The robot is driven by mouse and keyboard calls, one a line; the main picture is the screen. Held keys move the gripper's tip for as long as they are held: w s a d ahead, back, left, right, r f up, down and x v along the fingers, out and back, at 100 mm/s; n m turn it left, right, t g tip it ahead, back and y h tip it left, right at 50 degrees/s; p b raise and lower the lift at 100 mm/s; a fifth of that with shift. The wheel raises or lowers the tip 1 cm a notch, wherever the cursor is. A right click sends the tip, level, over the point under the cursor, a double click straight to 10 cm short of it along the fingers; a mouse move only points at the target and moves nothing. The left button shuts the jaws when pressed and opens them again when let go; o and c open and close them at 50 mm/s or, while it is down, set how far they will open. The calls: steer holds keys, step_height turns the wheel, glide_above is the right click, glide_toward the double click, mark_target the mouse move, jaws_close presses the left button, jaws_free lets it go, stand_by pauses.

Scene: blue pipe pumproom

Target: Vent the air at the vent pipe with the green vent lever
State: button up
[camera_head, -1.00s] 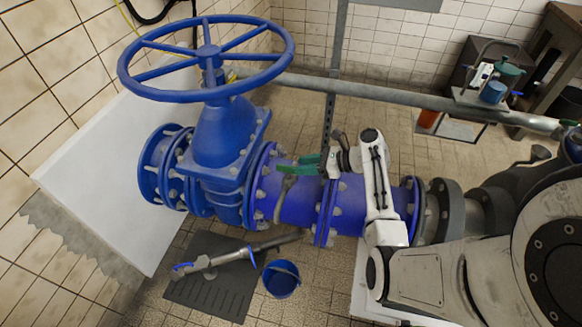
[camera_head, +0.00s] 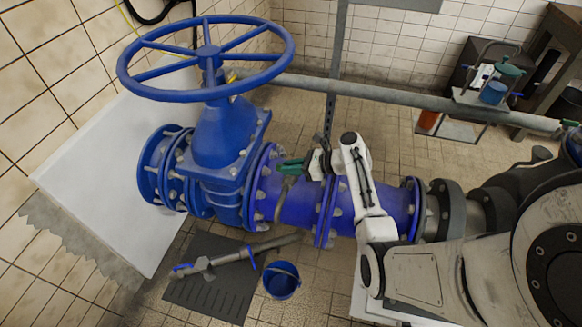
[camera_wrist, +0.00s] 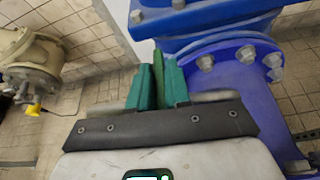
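The green vent lever (camera_wrist: 158,80) shows in the wrist view as a narrow, darker green strip between my two teal fingertips. My gripper (camera_wrist: 159,88) appears closed on it, with a finger against each side. In the head view my gripper (camera_head: 291,167) is over the top of the blue pipe, just right of the big valve, and the lever cannot be told apart from the fingers there. A thin greyish vent pipe (camera_head: 280,208) shows just below the fingertips, against the blue pipe.
A large blue handwheel valve (camera_head: 215,140) stands left of my gripper. A grey rail (camera_head: 400,98) runs behind. A blue bucket (camera_head: 281,283) and a dark mat (camera_head: 225,297) with a metal pipe piece (camera_head: 225,259) lie on the floor in front.

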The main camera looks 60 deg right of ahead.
jaws_close()
steer(key=shift+n+y, duration=0.3)
steer(key=n+y+b, duration=0.1)
steer(key=n+g+y+b, duration=0.1)
steer(key=y, duration=0.1)
steer(key=shift+w+d+f+n+g, duration=0.1)
steer(key=shift+d+f+n+g, duration=0.05)
steer(key=shift+n+g, duration=0.15)
steer(key=n+g+y+b, duration=0.2)
steer(key=n+y+b, duration=0.1)
steer(key=b, duration=0.1)
steer(key=shift+n, duration=0.3)
steer(key=shift+n+g+y+b, duration=0.5)
steer(key=shift+g+b, duration=0.2)
steer(key=shift+b, duration=0.05)
steer(key=o, duration=0.5)
jaws_free()
